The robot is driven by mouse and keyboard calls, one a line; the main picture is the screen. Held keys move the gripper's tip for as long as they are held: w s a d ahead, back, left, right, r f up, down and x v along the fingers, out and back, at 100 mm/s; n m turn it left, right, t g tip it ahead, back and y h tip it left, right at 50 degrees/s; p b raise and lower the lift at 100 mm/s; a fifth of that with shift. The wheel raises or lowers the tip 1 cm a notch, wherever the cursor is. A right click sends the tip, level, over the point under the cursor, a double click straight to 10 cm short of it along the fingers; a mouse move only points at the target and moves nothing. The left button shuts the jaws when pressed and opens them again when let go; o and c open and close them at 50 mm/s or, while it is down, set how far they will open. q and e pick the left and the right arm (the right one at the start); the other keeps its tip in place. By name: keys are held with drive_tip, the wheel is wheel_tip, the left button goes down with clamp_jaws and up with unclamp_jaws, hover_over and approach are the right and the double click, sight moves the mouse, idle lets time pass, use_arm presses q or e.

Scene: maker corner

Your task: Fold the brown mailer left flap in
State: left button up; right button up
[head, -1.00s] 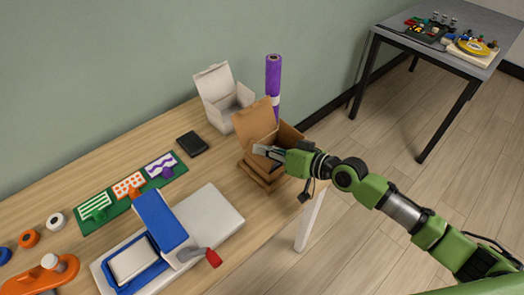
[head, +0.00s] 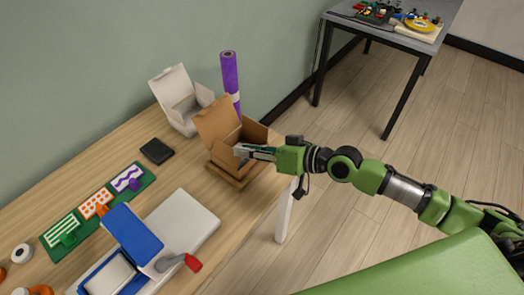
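The brown mailer (head: 253,133) stands on the wooden bench near its right end, with its lid (head: 216,120) raised toward the back left. Brown cardboard flap parts (head: 228,174) stick out low on its near side; I cannot tell clearly which is the left flap. My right gripper (head: 240,150) reaches in from the right over the mailer's near opening. Its fingers look close together with nothing seen between them, and they hide part of the mailer. I cannot tell whether they touch the cardboard. My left gripper is not in view.
An open white box (head: 184,110) and a purple roll (head: 230,75) stand behind the mailer. A black block (head: 156,151), a green mat (head: 88,226) with sample cards and a blue-and-white press (head: 135,235) lie to the left. Bare bench (head: 190,170) separates them from the mailer.

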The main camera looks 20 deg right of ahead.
drive_tip(key=shift+v, duration=2.75)
drive_tip(key=shift+w, duration=0.1)
